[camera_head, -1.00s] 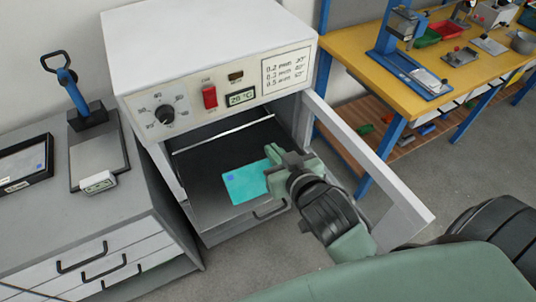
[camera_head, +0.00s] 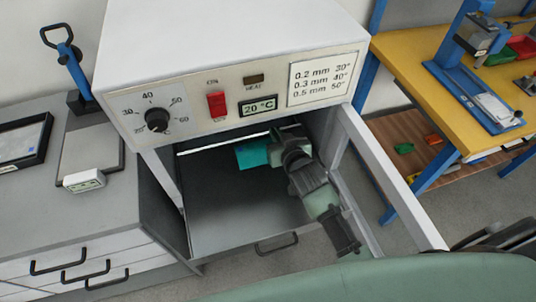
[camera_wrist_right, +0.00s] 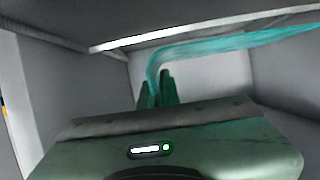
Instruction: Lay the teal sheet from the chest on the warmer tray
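The teal sheet (camera_head: 252,156) is inside the open warmer, near the back of the chamber and partly hidden under its front panel. My right gripper (camera_head: 276,150) reaches in from the right and is shut on the sheet's edge. In the right wrist view the sheet (camera_wrist_right: 200,48) rises from between the fingers (camera_wrist_right: 160,92) and curves over to the right, close under the chamber's roof. The dark warmer tray (camera_head: 225,215) lies below, its visible part bare. The grey chest (camera_head: 95,235) with drawers stands at the left, its drawers shut. My left gripper is out of view.
The warmer's door (camera_head: 385,170) stands open to the right, close beside my right arm. Its panel has a dial, a red switch and a 20 °C display (camera_head: 258,106). A blue-handled press (camera_head: 75,75) stands on the chest. A yellow bench (camera_head: 440,90) is at the right.

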